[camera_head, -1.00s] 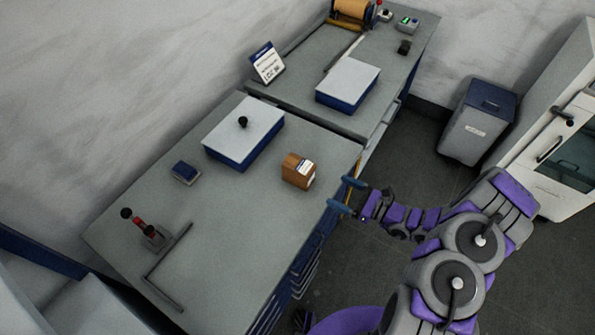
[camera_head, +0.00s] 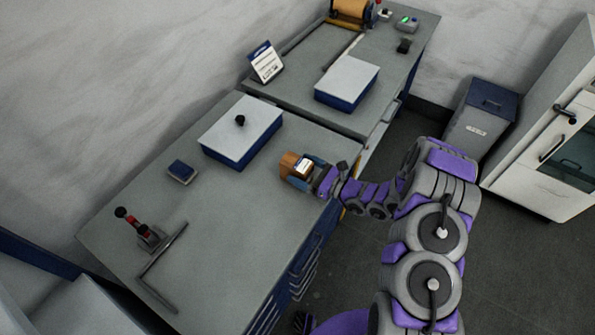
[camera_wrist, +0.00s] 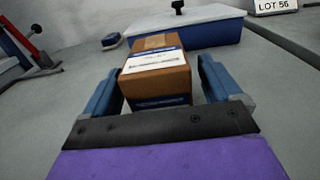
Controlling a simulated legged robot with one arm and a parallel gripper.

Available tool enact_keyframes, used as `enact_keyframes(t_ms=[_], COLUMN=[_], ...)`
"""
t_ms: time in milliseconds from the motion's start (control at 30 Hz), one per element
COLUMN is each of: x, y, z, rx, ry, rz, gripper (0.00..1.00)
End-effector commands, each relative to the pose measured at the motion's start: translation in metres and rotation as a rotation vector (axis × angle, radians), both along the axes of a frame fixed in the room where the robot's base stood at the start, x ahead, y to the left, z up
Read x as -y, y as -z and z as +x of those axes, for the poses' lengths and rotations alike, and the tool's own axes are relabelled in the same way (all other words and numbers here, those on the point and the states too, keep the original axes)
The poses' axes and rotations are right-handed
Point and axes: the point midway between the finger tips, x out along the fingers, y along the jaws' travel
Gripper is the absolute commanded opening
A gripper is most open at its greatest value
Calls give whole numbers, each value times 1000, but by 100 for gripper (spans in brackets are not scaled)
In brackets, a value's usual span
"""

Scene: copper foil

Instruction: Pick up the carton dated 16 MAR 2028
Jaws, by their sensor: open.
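A brown carton (camera_head: 289,162) with a white label stands on the near bench top, close to its right edge. It also shows in the wrist view (camera_wrist: 156,77), where its top label is too small to read. My gripper (camera_head: 299,172) is at the carton, with its blue fingers (camera_wrist: 160,85) on either side of it. The fingers are open, and a gap shows on the right side in the wrist view. The carton's lower part is partly hidden by my gripper.
A white-lidded blue box (camera_head: 240,130) with a black knob stands behind the carton. A small blue block (camera_head: 182,172), a red-handled tool (camera_head: 140,232) and a metal angle bar (camera_head: 160,268) lie further left. A sign (camera_head: 265,62) stands on the far bench.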

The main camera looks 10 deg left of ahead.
Motion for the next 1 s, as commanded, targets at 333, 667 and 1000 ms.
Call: enact_keyframes(t_ms=[333, 667, 1000], x=[-26, -24, -26], y=[0, 0, 0], z=[9, 9, 9], rx=[0, 1, 0], ry=[-1, 0, -1], rz=[0, 2, 0], gripper=[92, 72, 40])
